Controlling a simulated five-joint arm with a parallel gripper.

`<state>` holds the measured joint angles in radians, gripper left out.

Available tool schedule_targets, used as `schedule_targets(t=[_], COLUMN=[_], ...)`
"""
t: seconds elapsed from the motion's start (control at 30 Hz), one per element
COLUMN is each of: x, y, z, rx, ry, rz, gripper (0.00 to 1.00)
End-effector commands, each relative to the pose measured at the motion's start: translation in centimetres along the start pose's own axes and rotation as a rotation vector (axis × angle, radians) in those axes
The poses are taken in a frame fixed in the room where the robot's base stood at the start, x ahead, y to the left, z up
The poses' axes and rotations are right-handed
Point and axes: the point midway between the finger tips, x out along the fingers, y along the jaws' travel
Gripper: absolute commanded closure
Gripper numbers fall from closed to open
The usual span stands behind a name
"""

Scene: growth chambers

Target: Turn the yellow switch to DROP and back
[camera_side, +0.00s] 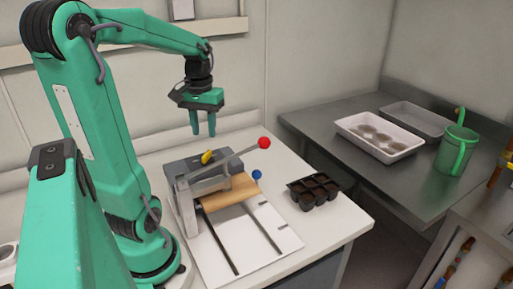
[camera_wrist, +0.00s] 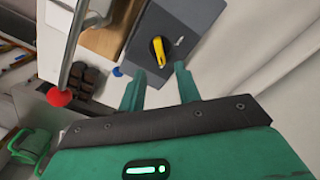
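The yellow switch (camera_side: 208,157) is a knob on a grey box (camera_side: 180,168) at the back of the white bench. In the wrist view the yellow switch (camera_wrist: 158,50) sits on a dark round base, just beyond my fingertips. Small markings beside it are too small to read. My gripper (camera_side: 204,131) hangs above the box, fingers pointing down. In the wrist view my gripper (camera_wrist: 160,75) has its two fingers apart with nothing between them. It does not touch the switch.
A lever with a red ball (camera_side: 264,143) slants up beside the box, and shows left in the wrist view (camera_wrist: 59,97). A blue ball (camera_side: 257,174), a wooden block (camera_side: 230,192) and a black cell tray (camera_side: 315,191) are nearby. The steel table (camera_side: 330,137) stands right.

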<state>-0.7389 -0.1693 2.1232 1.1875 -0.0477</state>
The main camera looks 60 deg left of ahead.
Motion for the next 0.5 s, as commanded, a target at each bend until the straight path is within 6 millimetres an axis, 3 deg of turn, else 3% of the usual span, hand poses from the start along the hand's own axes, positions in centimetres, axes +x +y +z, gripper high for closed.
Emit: schedule_targets(t=[0.5], x=[5.7], y=[0.0], z=[0.1], rx=[0.001], ry=[-0.004], rz=[0.0], gripper=[0.67])
